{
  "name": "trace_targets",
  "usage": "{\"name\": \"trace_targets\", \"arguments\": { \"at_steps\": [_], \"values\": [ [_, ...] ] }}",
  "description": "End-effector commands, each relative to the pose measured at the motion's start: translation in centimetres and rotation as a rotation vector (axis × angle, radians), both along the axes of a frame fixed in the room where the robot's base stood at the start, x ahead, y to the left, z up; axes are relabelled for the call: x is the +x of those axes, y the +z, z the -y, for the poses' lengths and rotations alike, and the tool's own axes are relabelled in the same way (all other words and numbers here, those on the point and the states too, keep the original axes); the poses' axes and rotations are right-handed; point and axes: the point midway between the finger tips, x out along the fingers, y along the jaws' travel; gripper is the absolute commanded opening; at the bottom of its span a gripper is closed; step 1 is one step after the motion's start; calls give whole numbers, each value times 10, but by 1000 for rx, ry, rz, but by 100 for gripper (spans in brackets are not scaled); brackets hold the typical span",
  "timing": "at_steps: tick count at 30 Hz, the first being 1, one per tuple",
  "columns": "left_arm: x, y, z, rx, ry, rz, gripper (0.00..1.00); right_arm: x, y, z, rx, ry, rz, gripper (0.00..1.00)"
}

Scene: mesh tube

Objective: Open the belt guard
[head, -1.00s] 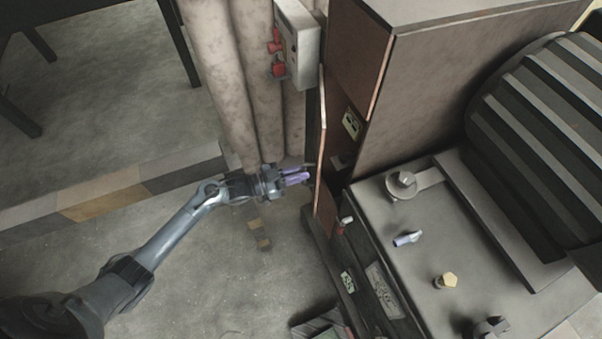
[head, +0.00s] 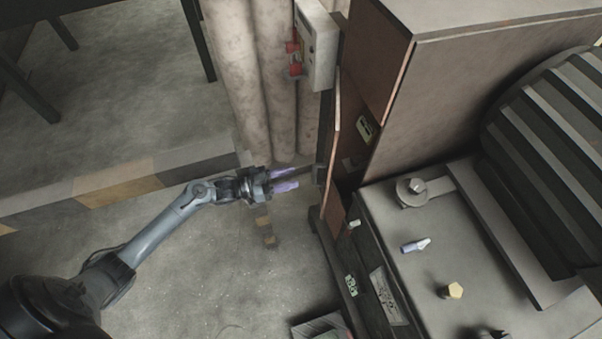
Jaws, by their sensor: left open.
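The belt guard (head: 335,150) is a thin rust-brown panel seen nearly edge-on at the left side of the big brown housing (head: 450,95). It stands at an angle to the housing, with a gap behind it. A dark handle-like part (head: 321,168) sticks out on its left face. My left gripper (head: 298,178) comes from the left and points at this part. Its purple fingers are apart and empty, a short way left of the guard. My right gripper is not in view.
A control box (head: 317,45) with red buttons and thick pipes (head: 235,80) stand behind my left gripper. A striped kerb (head: 125,183) runs to the left. The machine base (head: 425,270) fills the lower right. The floor (head: 210,280) below my left gripper is mostly clear.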

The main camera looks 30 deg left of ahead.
Motion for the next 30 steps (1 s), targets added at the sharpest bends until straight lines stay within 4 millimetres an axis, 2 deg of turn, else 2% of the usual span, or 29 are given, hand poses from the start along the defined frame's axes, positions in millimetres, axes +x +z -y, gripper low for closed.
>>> {"name": "trace_targets", "arguments": {
  "at_steps": [3, 9, 20, 28, 30],
  "values": [
    [-14, 0, -12, 1, 0, -2, 42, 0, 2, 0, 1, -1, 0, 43],
    [-27, 0, -23, 0, 0, -1, 42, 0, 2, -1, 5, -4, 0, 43],
    [-29, 1, -26, -1, 0, 1, 42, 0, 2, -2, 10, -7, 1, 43],
    [-32, -3, -19, 4, 2, -7, 1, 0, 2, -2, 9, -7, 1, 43],
    [-36, -7, -9, 10, 7, -20, 0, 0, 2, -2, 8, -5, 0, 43]
  ]
}}
